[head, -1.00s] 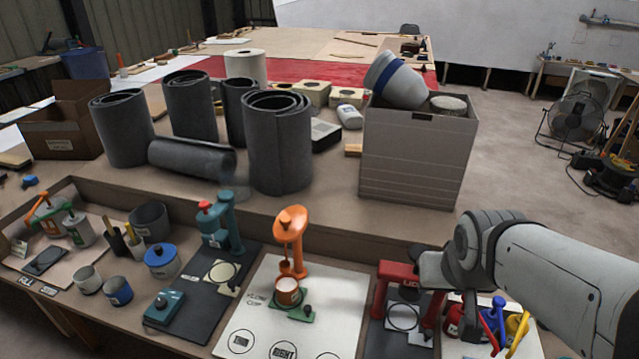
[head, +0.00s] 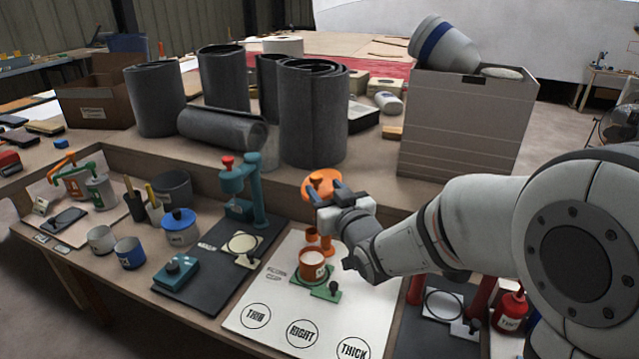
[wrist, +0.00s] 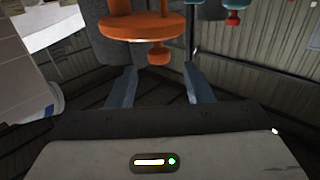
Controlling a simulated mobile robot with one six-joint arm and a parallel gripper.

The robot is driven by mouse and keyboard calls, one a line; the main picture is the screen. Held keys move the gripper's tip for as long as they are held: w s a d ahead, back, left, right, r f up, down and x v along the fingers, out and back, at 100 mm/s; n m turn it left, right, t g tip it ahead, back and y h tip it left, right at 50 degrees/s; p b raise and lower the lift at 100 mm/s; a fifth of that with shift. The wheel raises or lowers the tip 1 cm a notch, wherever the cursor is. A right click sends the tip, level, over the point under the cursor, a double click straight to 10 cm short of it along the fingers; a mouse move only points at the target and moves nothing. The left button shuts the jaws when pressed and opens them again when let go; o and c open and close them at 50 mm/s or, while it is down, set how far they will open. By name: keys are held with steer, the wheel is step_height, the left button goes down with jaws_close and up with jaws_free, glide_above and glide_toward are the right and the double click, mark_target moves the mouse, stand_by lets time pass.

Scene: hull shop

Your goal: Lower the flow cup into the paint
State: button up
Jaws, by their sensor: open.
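An orange stand (head: 328,243) rises from the white board, its rounded head (head: 322,180) partly behind my gripper (head: 324,193). A small orange cup (head: 312,234), apparently the flow cup, hangs below the head. Under it, an orange-brown pot (head: 313,259), apparently the paint, sits on a green plate (head: 326,291). The cup looks apart from the pot. My gripper is open at the head. In the wrist view, the two blue fingers (wrist: 160,85) point towards an orange rounded part (wrist: 142,26), with a gap between. Whether they touch the stand is unclear.
The white board (head: 262,296) has circles marked THIN, RIGHT and THICK. A teal stand (head: 258,190) is to the left, red stands (head: 417,290) to the right. Behind stand dark rolls (head: 314,120) and a grey box (head: 465,130). The board's front is clear.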

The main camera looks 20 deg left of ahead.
mark_target(318, 181)
steer(key=x, duration=0.6)
steer(key=shift+w, duration=0.15)
steer(key=shift+c, duration=0.3)
jaws_close()
